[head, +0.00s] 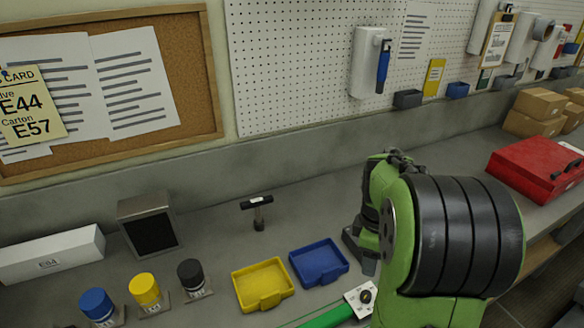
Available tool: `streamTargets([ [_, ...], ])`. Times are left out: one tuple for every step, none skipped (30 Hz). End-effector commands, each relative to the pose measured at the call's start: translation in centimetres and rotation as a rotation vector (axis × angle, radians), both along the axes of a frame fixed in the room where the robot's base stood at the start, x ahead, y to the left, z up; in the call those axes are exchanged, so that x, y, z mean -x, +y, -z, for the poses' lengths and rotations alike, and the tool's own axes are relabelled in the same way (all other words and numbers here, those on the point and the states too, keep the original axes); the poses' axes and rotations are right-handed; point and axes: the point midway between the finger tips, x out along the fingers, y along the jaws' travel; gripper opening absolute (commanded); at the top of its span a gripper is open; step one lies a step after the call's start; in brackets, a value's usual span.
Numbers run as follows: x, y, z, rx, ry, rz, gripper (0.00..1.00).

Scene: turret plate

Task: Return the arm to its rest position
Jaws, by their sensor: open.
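My arm, with green links and a black ribbed joint, fills the right centre of the head view and is bent over the bench. My gripper (362,248) shows only in part as a dark shape at the far side of the arm, pointing down above the bench. It is open, with nothing seen in it. The rest of it is hidden behind my own arm links. A blue tray (320,264) stands just left of it and looks empty. A yellow tray (264,284) stands farther left and also looks empty.
Blue (97,305), yellow (145,290) and black (190,275) capped cylinders stand at the left. A hammer-like tool (258,212) stands behind the trays. A green object with a white plate (358,300) lies in front. A red toolbox (535,168) and cartons (540,104) are at right.

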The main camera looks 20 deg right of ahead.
Motion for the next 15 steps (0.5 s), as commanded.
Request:
streamTargets([
  [0.0, 0.0, 0.0, 0.000, 0.000, 0.000, 0.57],
  [0.0, 0.1, 0.0, 0.000, -0.002, 0.001, 0.57],
  [0.0, 0.3, -0.3, 0.002, -0.009, 0.007, 0.57],
  [0.1, 0.8, -0.6, 0.004, -0.022, 0.018, 0.57],
  [0.1, 1.6, -1.2, 0.005, -0.040, 0.036, 0.57],
  [0.4, 3.0, -2.1, 0.008, -0.078, 0.072, 0.57],
  [0.7, 4.2, -3.0, 0.007, -0.112, 0.108, 0.57],
  [1.2, 5.7, -3.8, 0.003, -0.151, 0.148, 0.57],
  [2.0, 7.7, -4.9, -0.008, -0.205, 0.209, 0.57],
  [2.8, 9.2, -5.6, -0.021, -0.244, 0.257, 0.57],
  [3.6, 10.6, -6.1, -0.038, -0.282, 0.304, 0.57],
  [4.9, 12.3, -6.7, -0.065, -0.331, 0.365, 0.57],
  [5.8, 13.5, -7.0, -0.088, -0.365, 0.413, 0.57],
  [6.7, 14.5, -7.2, -0.112, -0.395, 0.455, 0.57],
  [7.9, 15.7, -7.3, -0.146, -0.429, 0.508, 0.57],
])
